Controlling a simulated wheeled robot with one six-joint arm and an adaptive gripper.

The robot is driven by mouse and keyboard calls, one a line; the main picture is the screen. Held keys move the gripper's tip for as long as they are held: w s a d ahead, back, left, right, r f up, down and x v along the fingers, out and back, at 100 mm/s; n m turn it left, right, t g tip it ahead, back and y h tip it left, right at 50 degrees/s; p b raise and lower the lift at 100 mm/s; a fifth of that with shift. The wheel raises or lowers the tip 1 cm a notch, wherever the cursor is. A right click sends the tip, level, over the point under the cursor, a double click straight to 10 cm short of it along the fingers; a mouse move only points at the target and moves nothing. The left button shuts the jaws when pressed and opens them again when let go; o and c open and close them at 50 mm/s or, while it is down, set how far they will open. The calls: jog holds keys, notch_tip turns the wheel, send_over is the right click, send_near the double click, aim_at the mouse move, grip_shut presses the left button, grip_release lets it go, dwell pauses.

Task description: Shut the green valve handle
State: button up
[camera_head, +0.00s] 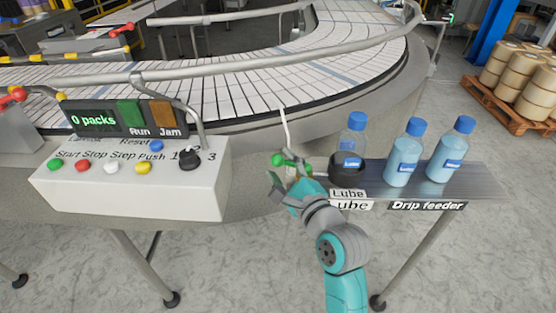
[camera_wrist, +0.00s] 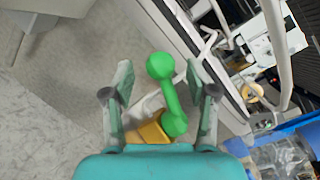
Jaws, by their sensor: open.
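The green valve handle (camera_wrist: 170,95) shows in the wrist view as a bar with a ball end, above a brass-coloured valve body (camera_wrist: 147,132). It lies between the two open fingers of my gripper (camera_wrist: 159,82), nearer the right finger. I cannot tell whether a finger touches it. In the head view the green handle (camera_head: 291,160) shows just beyond my gripper (camera_head: 281,181), left of the Lube bottle (camera_head: 352,138). My gripper and arm hide most of the valve there.
The Lube bottle sits in a black holder (camera_head: 347,174) on a metal shelf (camera_head: 470,180), with two blue-capped bottles (camera_head: 404,155) to its right. A control box (camera_head: 130,185) with buttons stands at left. A curved conveyor (camera_head: 250,92) runs behind. A thin pipe (camera_head: 286,130) rises behind the handle.

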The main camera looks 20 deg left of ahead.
jog(key=shift+x, duration=1.3)
jog(key=shift+c, duration=0.3)
grip_shut()
